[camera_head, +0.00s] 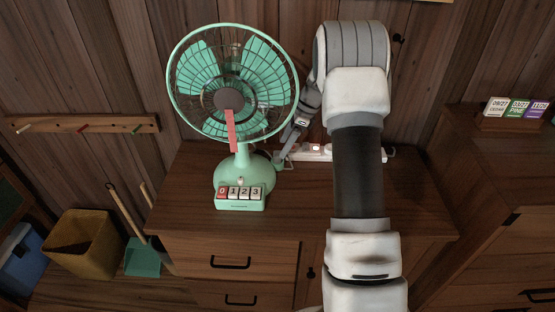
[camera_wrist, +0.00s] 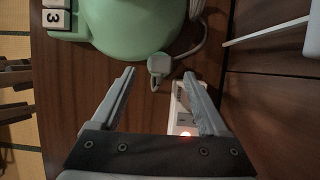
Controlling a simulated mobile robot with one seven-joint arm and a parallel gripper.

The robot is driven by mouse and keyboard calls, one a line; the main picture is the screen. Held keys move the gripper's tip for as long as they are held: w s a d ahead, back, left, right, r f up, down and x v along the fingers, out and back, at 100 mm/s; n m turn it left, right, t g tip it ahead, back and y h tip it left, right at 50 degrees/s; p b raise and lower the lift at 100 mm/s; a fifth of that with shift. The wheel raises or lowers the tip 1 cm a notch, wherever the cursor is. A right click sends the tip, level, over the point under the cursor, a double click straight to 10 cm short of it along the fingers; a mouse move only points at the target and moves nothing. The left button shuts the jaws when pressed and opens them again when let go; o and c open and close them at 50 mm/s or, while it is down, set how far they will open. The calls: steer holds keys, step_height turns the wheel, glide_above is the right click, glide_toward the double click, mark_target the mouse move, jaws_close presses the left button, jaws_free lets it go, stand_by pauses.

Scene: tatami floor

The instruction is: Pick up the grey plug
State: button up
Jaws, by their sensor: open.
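The grey plug (camera_wrist: 158,65) lies on the brown wooden cabinet top beside the fan's green base, with a grey cord running from it toward the base. My gripper (camera_wrist: 159,74) is open and empty in the wrist view, with the plug between and just about level with its two fingertips. Neither finger visibly touches the plug. In the head view my gripper (camera_head: 282,158) is low behind the right side of the fan base; the plug is hard to make out there.
A green fan (camera_head: 230,100) stands on the cabinet (camera_head: 310,195), with number buttons in front. The cabinet's front right top is partly clear.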

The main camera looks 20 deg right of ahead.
mark_target(279, 153)
steer(key=b+x, duration=0.1)
steer(key=x, duration=0.3)
steer(key=shift+w+a+f, duration=0.1)
jaws_close()
